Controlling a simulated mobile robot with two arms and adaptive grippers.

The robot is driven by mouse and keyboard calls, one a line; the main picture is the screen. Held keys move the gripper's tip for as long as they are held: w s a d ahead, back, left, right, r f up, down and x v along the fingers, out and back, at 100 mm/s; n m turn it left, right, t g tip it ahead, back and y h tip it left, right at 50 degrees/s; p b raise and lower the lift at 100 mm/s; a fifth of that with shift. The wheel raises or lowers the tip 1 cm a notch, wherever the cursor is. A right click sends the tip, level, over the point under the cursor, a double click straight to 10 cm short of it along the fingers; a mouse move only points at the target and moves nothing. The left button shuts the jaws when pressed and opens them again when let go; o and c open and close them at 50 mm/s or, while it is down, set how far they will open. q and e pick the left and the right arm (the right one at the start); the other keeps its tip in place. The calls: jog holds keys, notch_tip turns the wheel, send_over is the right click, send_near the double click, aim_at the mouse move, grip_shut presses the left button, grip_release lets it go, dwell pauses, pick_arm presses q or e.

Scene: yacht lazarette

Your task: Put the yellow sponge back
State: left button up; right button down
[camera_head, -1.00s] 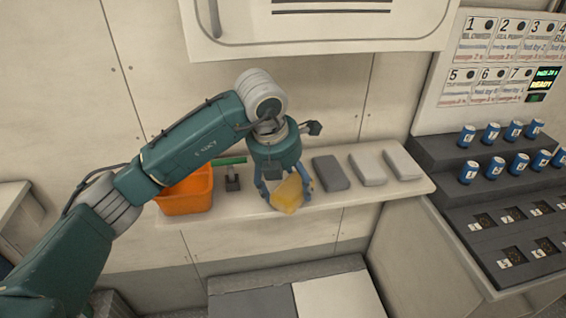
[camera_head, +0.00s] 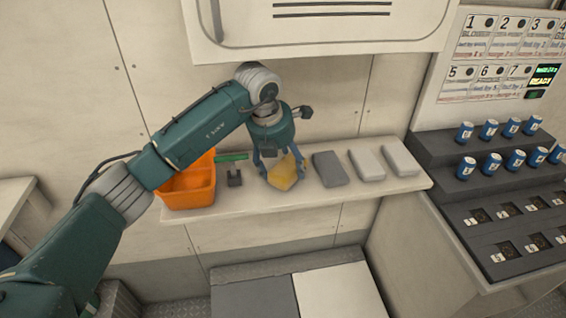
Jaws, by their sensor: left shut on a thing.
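The yellow sponge (camera_head: 283,173) is a small pale yellow block above the front part of a narrow wall shelf. My left gripper (camera_head: 281,168) points down and is shut on it, with blue fingers on both sides. The sponge is tilted, and I cannot tell whether its lower edge touches the shelf. Right of it, a dark grey block (camera_head: 329,169) and two light grey blocks (camera_head: 366,164) (camera_head: 400,158) lie in a row on the shelf. My right gripper is not in view.
The pale shelf (camera_head: 340,198) also holds an orange bin (camera_head: 188,190) and a green-handled tool (camera_head: 233,170) left of the gripper. A wall cabinet (camera_head: 330,25) hangs above. On the right, a stepped dark rack (camera_head: 450,165) carries several blue cans.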

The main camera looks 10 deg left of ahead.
pick_arm(q)
jog(key=o, duration=1)
jog(key=shift+r, duration=0.15)
jog(key=shift+r+b, duration=0.3)
jog(key=shift+b, duration=0.1)
jog(key=s+a+b, duration=0.1)
jog(key=s, duration=0.2)
jog(key=s+a+b, duration=0.1)
jog(key=s+a, duration=0.1)
jog(key=s, duration=0.2)
jog(key=s+a+b, duration=0.1)
jog(key=s, duration=0.2)
jog(key=shift+s+a+r, duration=0.15)
jog(key=shift+s+a, duration=0.1)
jog(key=shift+s, duration=0.1)
jog(key=shift+s+a, duration=0.15)
jog(key=shift+s, duration=0.25)
